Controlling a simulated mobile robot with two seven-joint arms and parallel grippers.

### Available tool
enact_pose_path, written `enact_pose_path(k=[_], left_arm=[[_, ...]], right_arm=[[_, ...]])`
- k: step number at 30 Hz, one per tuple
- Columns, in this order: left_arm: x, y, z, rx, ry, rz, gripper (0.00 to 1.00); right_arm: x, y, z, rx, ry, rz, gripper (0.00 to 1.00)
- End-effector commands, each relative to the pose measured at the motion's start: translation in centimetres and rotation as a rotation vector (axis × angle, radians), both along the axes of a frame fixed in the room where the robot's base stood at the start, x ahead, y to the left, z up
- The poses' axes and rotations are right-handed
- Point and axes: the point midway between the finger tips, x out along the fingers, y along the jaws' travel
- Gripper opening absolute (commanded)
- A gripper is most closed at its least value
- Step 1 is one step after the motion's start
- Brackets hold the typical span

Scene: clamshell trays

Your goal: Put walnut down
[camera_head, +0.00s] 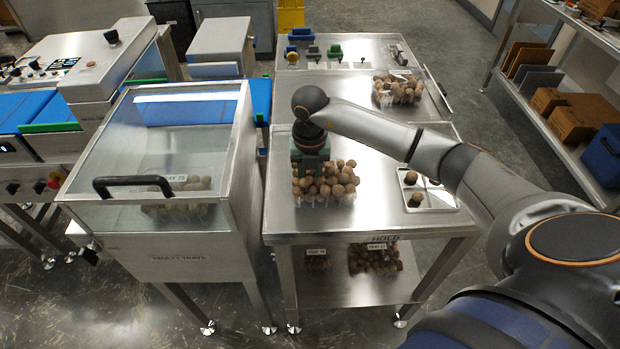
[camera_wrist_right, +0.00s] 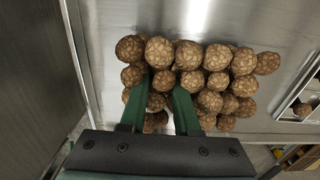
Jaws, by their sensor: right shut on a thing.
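My right gripper (camera_head: 310,158) is over the left part of a heaped clear tray of walnuts (camera_head: 326,186) on the steel table. In the right wrist view its two green fingers (camera_wrist_right: 161,88) point down into the heap, close to several walnuts. It is shut on a walnut (camera_wrist_right: 163,80) that shows between the fingertips. Whether this walnut touches those around it I cannot tell. The tray itself is mostly hidden under the walnuts. My left gripper is not in view.
A small white tray (camera_head: 437,200) with a few dark round pieces lies to the right. Another walnut tray (camera_head: 398,90) stands at the back. A glass-lidded steel box (camera_head: 160,140) is close on the left. The lower shelf (camera_head: 335,288) holds more trays. Bare table lies in front.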

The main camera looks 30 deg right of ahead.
Motion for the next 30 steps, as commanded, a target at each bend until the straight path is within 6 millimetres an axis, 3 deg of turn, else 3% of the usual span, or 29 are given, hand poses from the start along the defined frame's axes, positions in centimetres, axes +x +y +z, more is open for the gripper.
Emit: enact_pose_path(k=[7, 8, 15, 23, 26, 30], left_arm=[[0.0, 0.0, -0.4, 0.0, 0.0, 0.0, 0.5], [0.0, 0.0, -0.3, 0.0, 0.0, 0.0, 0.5], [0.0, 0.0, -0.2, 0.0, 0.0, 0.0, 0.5], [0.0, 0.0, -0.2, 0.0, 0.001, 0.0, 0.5], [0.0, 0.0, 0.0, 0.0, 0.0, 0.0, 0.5], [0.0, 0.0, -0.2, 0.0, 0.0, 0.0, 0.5]], right_arm=[[0.0, 0.0, -0.4, 0.0, 0.0, -0.001, 0.0], [0.0, 0.0, -0.3, 0.0, 0.0, -0.001, 0.33], [0.0, 0.0, -0.2, 0.0, 0.0, -0.001, 0.59], [0.0, 0.0, -0.1, 0.0, 0.0, -0.001, 0.6], [0.1, 0.0, 0.5, 0.0, -0.001, -0.001, 0.6], [0.1, -0.1, 2.7, -0.001, -0.005, -0.001, 0.6]])
